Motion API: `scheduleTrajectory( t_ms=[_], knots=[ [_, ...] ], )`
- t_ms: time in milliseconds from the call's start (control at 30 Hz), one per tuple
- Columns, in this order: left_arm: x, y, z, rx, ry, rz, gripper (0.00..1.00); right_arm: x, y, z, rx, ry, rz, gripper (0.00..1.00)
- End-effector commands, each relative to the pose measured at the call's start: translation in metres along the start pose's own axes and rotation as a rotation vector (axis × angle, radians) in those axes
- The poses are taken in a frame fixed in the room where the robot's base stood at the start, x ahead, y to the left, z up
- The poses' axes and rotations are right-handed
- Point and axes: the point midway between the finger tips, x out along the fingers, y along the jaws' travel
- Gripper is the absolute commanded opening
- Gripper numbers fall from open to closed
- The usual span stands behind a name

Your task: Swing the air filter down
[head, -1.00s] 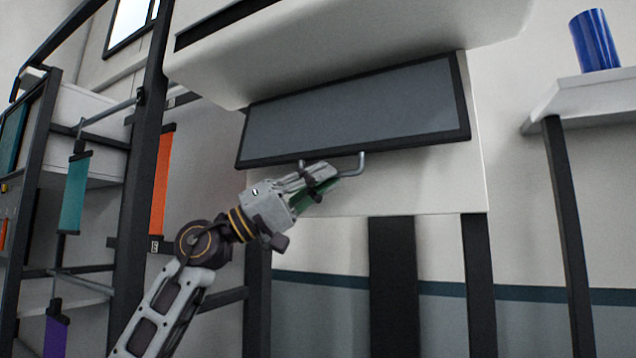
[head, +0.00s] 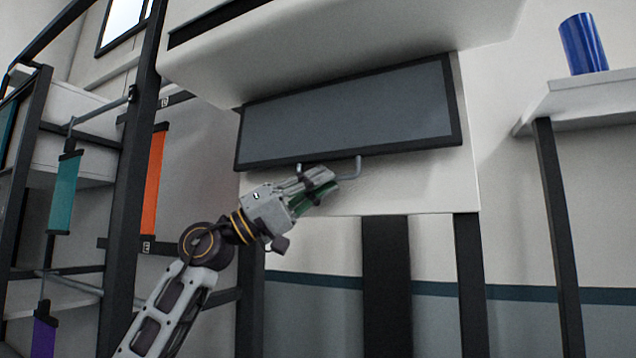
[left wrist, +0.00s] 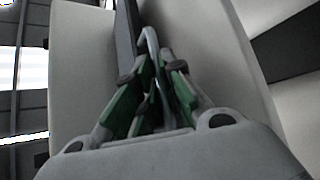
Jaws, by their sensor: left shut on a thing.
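The air filter (head: 345,115) is a grey panel with a black frame, set against the white housing under its overhang. A grey metal bar handle (head: 358,166) sticks out from its lower edge. My left gripper (head: 318,184) is at the handle, its fingers around the bar. In the left wrist view the green-padded fingers (left wrist: 152,95) are shut on the handle (left wrist: 150,42), and the filter's dark edge (left wrist: 126,40) runs beside it. Part of the handle is hidden by the fingers. My right gripper is not in view.
A white shelf (head: 590,104) with a blue cylinder (head: 583,44) stands at the right. At the left is a dark rack with hanging teal (head: 64,193) and orange (head: 153,183) rolls. The space below the housing, in front of the dark posts, looks free.

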Motion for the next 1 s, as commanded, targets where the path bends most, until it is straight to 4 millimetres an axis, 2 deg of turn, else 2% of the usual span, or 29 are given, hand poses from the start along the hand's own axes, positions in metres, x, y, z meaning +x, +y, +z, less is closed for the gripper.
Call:
scheduleTrajectory(
  t_ms=[67, 100, 267, 767, 1000],
  knots=[
    [0.000, -0.004, 0.002, -0.002, -0.004, -0.006, 0.00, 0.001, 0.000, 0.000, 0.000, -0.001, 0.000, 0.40],
    [0.000, -0.004, 0.002, -0.002, -0.004, -0.006, 0.12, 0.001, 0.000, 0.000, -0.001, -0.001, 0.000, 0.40],
    [0.000, -0.003, 0.001, -0.002, -0.003, -0.004, 0.32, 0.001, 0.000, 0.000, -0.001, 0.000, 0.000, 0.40],
    [-0.002, -0.001, 0.000, -0.001, -0.001, -0.002, 0.32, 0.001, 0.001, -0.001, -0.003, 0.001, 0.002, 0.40],
    [-0.016, -0.002, 0.000, 0.000, 0.001, -0.003, 0.32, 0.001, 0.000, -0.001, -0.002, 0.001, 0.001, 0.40]
  ],
)
